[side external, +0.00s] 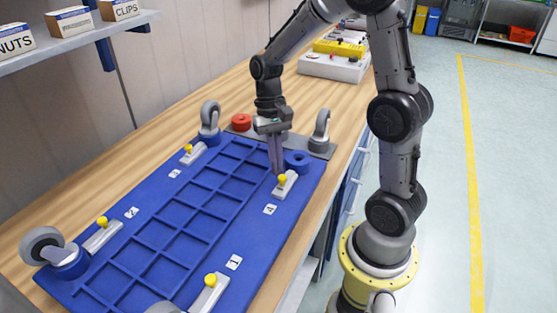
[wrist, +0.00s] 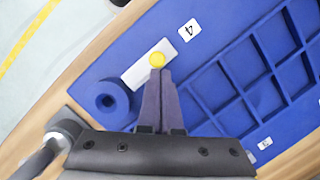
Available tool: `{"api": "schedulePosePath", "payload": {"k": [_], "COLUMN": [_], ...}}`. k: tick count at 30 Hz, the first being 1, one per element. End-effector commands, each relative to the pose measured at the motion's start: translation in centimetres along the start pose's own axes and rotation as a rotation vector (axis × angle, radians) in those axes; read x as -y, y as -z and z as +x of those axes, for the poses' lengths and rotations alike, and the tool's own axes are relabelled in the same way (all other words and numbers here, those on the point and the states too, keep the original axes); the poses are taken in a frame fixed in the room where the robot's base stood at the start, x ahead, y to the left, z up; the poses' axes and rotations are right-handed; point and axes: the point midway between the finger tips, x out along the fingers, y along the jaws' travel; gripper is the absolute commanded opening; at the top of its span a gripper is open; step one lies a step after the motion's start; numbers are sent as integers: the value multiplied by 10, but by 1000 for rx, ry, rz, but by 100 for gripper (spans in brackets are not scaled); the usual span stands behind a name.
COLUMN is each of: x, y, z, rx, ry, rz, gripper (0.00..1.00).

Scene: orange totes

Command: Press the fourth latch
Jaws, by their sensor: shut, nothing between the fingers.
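The fourth latch is a light grey bar with a yellow knob (side external: 282,180), beside the label 4 (side external: 270,209) on the blue panel (side external: 318,182). My gripper (side external: 277,170) is shut and empty, pointing down just behind this knob. In the wrist view the yellow knob (wrist: 157,59) shows just beyond the closed fingertips (wrist: 160,72), with the grey bar (wrist: 138,73) to its left and the label 4 (wrist: 188,30) at upper right. I cannot tell whether the fingertips touch the knob.
Other yellow-knobbed latches stand at front right (side external: 210,281), left (side external: 102,222) and back (side external: 188,149). A blue ring (side external: 298,160) sits close to my fingers. Casters stand at the back right (side external: 321,130), back left (side external: 209,119) and front left (side external: 43,246). The shallow grid is empty.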

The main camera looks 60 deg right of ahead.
Motion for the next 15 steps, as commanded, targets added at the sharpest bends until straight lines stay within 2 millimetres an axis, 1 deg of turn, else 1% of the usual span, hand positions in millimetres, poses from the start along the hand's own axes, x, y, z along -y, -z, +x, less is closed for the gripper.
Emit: {"api": "schedulePosePath", "payload": {"k": [1, 4, 12, 15], "x": [5, 9, 8, 8], "y": [-6, -10, -9, -5], "z": [2, 3, 3, 1], "rx": [3, 4, 4, 3], "ry": [-1, -1, -1, 0], "rz": [-4, -1, 1, 2], "gripper": [0, 0, 0, 0]}}
